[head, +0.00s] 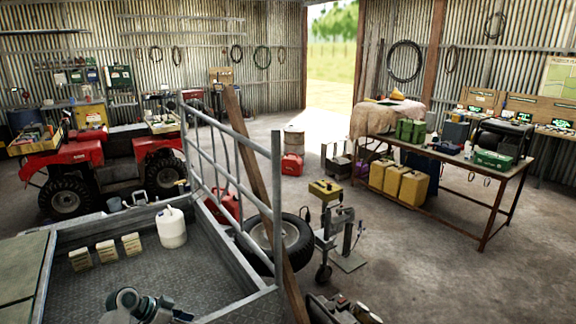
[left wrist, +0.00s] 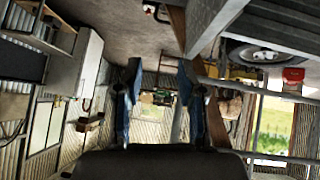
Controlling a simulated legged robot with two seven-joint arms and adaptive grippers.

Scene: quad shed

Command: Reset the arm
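In the left wrist view my left gripper (left wrist: 158,70) is open, its two dark blue fingers apart with nothing between them. That view is turned over, so the shed appears upside down. In the head view a grey, rounded part of my arm shows at the bottom left, above the floor of the metal trailer (head: 190,285). No fingers can be made out there. My right gripper is in neither view.
A white jug (head: 171,228) and several pale blocks (head: 106,250) stand in the trailer. A workbench (head: 480,180) and red quad bike (head: 75,165) stand beyond.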

